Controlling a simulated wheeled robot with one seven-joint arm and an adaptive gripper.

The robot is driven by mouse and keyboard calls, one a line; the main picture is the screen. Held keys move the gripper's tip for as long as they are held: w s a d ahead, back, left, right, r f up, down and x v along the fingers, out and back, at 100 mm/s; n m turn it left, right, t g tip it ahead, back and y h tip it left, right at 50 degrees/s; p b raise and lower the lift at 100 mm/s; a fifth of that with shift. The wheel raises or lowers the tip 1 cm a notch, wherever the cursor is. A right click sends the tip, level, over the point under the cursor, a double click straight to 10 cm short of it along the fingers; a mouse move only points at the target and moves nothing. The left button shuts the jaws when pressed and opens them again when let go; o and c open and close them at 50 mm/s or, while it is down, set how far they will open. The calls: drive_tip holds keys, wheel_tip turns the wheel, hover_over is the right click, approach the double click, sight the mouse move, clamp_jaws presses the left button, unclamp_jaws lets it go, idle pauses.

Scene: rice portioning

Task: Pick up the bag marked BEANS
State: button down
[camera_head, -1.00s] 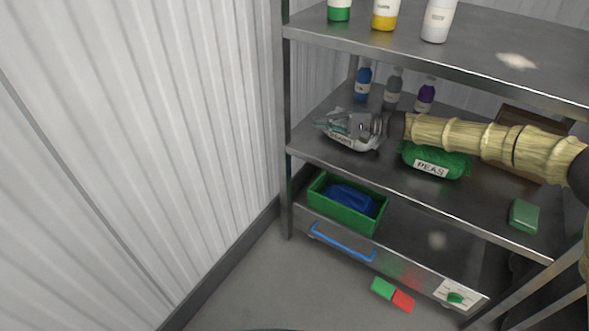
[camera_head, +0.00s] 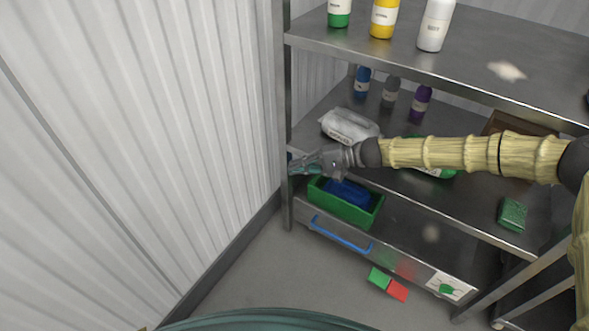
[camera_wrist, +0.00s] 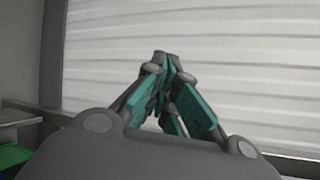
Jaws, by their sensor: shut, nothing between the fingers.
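A white bag (camera_head: 350,121) with a label lies on the middle shelf near its left end; I cannot read the label surely. A green bag (camera_head: 447,173) lies further right on the same shelf, mostly hidden behind my arm. I see no lettering that clearly reads BEANS. My gripper (camera_head: 297,166) is in front of the shelf's left end, nearer than the white bag and apart from it. In the wrist view, its teal-padded fingers (camera_wrist: 161,60) come together at the tips, shut and empty, facing the pale ribbed wall.
The metal rack's left post (camera_head: 286,130) is right beside my gripper. A green bin (camera_head: 345,206) with a blue thing in it sits on the lower shelf. Several bottles (camera_head: 391,92) stand behind the bags. A green sponge (camera_head: 512,214) lies at the right.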

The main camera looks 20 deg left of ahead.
drive_tip(key=shift+s+f, duration=0.3)
drive_tip(key=shift+s, duration=0.2)
drive_tip(key=shift+s+f, duration=0.25)
drive_tip(key=shift+s, duration=0.25)
